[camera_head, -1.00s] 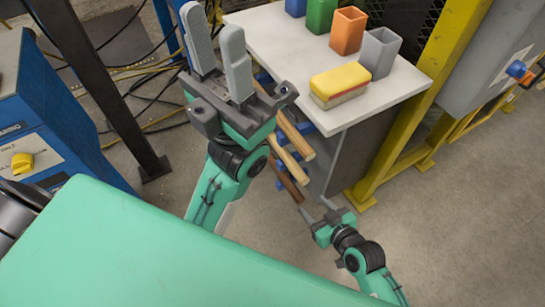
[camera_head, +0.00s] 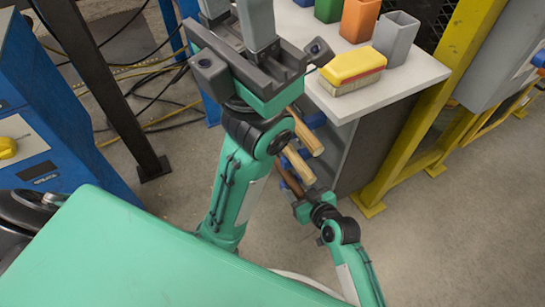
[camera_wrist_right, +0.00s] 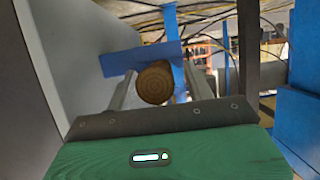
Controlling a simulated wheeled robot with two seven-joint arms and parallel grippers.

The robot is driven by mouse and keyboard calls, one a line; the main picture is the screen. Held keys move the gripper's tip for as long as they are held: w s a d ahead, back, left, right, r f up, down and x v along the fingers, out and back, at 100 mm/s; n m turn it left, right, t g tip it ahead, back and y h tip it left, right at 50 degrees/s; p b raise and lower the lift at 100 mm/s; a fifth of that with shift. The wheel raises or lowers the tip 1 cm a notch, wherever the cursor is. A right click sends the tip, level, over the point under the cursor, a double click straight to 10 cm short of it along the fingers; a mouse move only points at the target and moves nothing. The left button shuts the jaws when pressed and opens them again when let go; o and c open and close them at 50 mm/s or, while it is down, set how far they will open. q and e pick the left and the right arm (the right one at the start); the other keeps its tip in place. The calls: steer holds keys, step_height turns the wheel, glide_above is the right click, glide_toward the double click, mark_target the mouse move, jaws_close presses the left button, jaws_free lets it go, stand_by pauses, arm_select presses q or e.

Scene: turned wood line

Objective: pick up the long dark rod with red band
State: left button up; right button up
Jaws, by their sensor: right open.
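The long dark rod (camera_head: 290,178) sticks out from the side of the bench, lowest of the rods there. Its red band does not show. My right gripper (camera_head: 302,207) is at its outer end. In the right wrist view, a round brown wooden end (camera_wrist_right: 155,84) sits between the two open fingers, with a gap on each side. It appears to be this rod's end. My left gripper (camera_head: 237,22) is large at the top of the head view, its fingers apart with nothing seen between them; their tips are cut off.
Lighter rods (camera_head: 300,166) stick out just above the dark one. A yellow post (camera_head: 420,120) stands right. A blue plate (camera_wrist_right: 140,58) lies behind the round end.

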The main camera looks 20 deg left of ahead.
steer(key=shift+w+a+f, duration=0.1)
steer(key=shift+w+a, duration=0.05)
steer(key=shift+a, duration=0.05)
jaws_close()
steer(key=shift+r, duration=0.2)
